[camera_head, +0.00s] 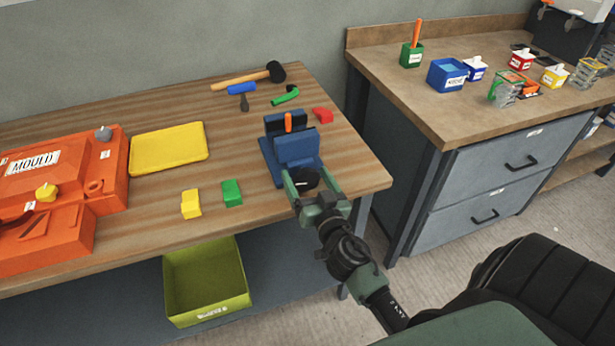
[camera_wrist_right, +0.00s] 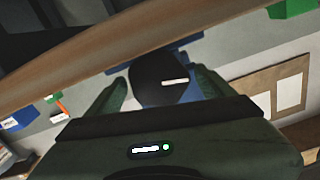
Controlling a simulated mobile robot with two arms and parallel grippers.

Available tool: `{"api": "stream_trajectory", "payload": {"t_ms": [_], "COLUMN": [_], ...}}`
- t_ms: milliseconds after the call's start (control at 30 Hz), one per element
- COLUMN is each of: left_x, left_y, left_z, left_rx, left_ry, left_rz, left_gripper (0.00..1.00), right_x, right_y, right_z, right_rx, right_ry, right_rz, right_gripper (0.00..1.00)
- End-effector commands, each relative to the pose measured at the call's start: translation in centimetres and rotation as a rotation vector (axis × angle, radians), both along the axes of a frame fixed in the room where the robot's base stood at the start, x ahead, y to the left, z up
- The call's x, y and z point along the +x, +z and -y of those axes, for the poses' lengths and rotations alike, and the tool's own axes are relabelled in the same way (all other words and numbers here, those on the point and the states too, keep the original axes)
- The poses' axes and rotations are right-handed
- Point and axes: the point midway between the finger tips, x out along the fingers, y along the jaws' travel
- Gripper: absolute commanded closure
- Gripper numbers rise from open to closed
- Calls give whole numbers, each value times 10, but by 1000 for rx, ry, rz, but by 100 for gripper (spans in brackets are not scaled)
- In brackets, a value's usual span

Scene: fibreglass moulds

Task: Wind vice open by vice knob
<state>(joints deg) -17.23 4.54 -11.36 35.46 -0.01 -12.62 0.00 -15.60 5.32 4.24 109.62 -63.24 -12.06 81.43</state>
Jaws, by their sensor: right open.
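The blue vice (camera_head: 296,152) stands near the right end of the wooden bench, with a small orange piece (camera_head: 288,122) between its jaws. Its black vice knob (camera_head: 305,179) faces my right gripper (camera_head: 306,185). The green fingers of that gripper are open, one on each side of the knob. In the right wrist view the knob (camera_wrist_right: 160,80) has a white mark and sits between the two fingertips (camera_wrist_right: 165,88). I cannot tell whether the fingers touch it. Part of the blue vice (camera_wrist_right: 205,85) shows behind the knob. My left gripper is in neither view.
Green (camera_head: 231,193), yellow (camera_head: 191,204) and red (camera_head: 322,115) blocks lie around the vice. An orange mould (camera_head: 65,190) and yellow slab (camera_head: 168,147) fill the left. A bin (camera_head: 207,281) sits below.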

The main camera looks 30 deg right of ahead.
Motion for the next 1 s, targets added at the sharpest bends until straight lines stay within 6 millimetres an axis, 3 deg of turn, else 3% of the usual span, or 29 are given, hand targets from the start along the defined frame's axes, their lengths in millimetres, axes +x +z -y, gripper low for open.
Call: {"api": "stream_trajectory", "payload": {"t_ms": [100, 300, 333, 533, 1000], "left_x": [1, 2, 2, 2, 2], "left_y": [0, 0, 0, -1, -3], "left_z": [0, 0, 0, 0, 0], "left_rx": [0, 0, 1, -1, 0], "left_ry": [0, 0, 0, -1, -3], "left_rz": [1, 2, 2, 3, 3], "left_gripper": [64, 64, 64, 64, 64], "right_x": [0, 0, 0, 0, 0], "right_y": [0, 0, 0, -1, -1], "right_z": [0, 0, 0, 0, -2], "right_rx": [0, 0, 0, -46, -371], "right_ry": [0, -1, -1, -1, -2], "right_rz": [0, 0, 0, -12, -91], "right_gripper": [20, 76, 80, 80, 80]}}
